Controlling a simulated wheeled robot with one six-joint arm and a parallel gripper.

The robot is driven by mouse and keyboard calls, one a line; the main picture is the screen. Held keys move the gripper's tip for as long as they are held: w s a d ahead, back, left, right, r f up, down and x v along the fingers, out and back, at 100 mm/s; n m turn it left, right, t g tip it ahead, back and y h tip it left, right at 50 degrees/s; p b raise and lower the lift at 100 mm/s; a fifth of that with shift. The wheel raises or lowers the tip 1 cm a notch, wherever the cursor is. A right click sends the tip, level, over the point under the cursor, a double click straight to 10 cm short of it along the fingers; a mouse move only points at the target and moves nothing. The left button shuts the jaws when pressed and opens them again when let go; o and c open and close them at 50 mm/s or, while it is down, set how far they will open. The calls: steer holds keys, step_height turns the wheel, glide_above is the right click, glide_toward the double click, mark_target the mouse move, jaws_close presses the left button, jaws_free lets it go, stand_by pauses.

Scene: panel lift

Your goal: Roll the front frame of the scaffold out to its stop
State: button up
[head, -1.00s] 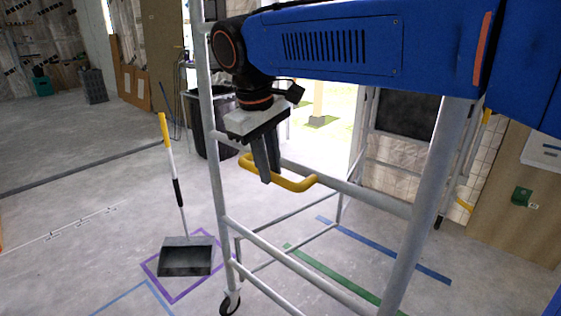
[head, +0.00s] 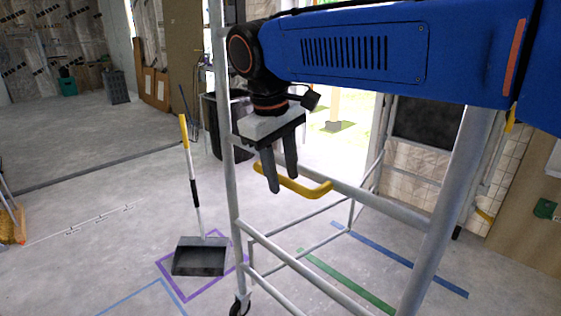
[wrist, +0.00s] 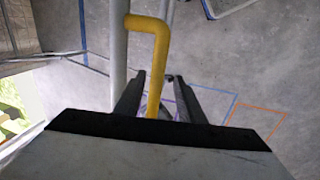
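The scaffold's front frame (head: 231,190) is grey tube, standing upright on a caster (head: 240,306) at its lower left. A yellow handle (head: 308,190) is fixed to its rail. My gripper (head: 280,175) is at the handle's left part, fingers pointing down and spread apart. In the wrist view, my gripper (wrist: 157,80) has the yellow handle (wrist: 160,50) running between its fingers, with gaps visible beside it. A thick grey upright (head: 450,200) stands close on the right. My blue arm hides the top of the scaffold.
A long-handled dustpan (head: 199,256) stands inside a purple floor outline (head: 170,283), left of the scaffold. A blue tape strip (head: 400,260) and a green one (head: 345,281) lie on the floor within it. A black bin (head: 232,130) is behind. The floor at left is mostly clear.

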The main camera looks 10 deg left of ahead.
step_height(320, 180, up, 17)
steer(key=s+a, duration=0.2)
steer(key=shift+s, duration=0.4)
